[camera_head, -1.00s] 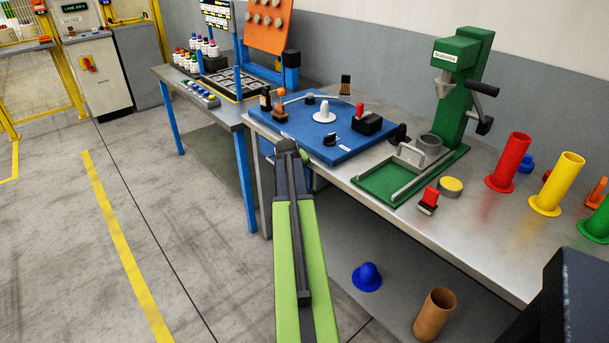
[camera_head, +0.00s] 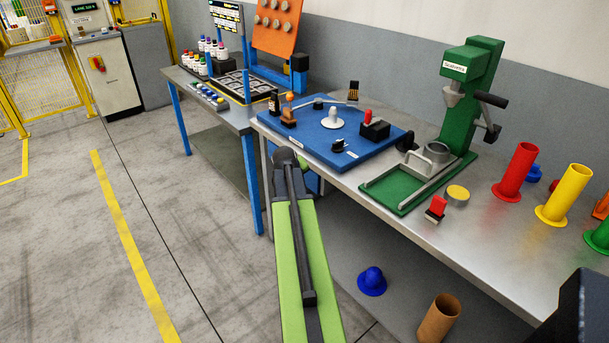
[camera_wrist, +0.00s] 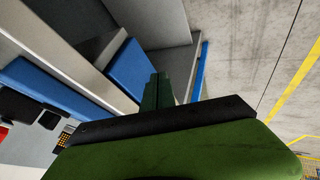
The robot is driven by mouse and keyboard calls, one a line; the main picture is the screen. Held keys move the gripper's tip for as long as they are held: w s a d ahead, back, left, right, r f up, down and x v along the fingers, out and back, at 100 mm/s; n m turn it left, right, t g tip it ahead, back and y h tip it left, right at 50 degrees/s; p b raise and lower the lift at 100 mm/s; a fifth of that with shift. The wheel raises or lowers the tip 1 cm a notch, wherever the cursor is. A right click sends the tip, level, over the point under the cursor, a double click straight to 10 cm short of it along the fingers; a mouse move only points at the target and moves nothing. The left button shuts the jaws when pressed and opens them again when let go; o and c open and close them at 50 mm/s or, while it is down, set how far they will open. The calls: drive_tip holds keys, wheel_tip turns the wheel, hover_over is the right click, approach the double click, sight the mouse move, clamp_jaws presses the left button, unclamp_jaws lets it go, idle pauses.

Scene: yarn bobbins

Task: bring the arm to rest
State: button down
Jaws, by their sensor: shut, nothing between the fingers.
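My arm, light green with a dark top bar, reaches forward from the bottom middle of the head view, in front of the workbench. Its far end is a dark rounded joint, and my gripper's fingers cannot be made out there. In the wrist view my gripper (camera_wrist: 157,91) shows as two dark green fingers side by side, shut with nothing between them. The fingers point toward a blue panel and the floor beyond. No object is held.
The metal workbench (camera_head: 437,237) carries a blue board (camera_head: 312,142), a green press (camera_head: 467,98), a red tube (camera_head: 515,172) and a yellow tube (camera_head: 565,196). A blue cap (camera_head: 372,281) and a brown tube (camera_head: 438,318) are on the lower shelf. Floor at left is clear.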

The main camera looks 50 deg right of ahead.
drive_tip(key=p+v, duration=0.3)
drive_tip(key=v, duration=0.4)
drive_tip(key=shift+p, duration=0.35)
drive_tip(key=shift+w+d, duration=0.1)
drive_tip(key=w+a+r+n+t+y+p, duration=0.1)
drive_tip(key=w+a+n, duration=0.2)
drive_tip(key=w+a, duration=0.8)
drive_tip(key=w+a+n+y+p, duration=0.1)
drive_tip(key=w+a, duration=0.1)
drive_tip(key=a, duration=0.9)
drive_tip(key=w+a+n+y+p, duration=0.1)
drive_tip(key=w+a+y, duration=0.15)
drive_tip(key=a, duration=0.85)
drive_tip(key=s+a+f+n, duration=0.1)
drive_tip(key=s+a, duration=0.1)
drive_tip(key=a, duration=1.1)
drive_tip(key=s+a+f+m+g+y, duration=0.1)
drive_tip(key=s+a+m+g+y, duration=0.1)
drive_tip(key=s+a+g, duration=0.2)
drive_tip(key=s+a, duration=0.3)
drive_tip(key=s, duration=0.2)
drive_tip(key=shift+f, duration=0.2)
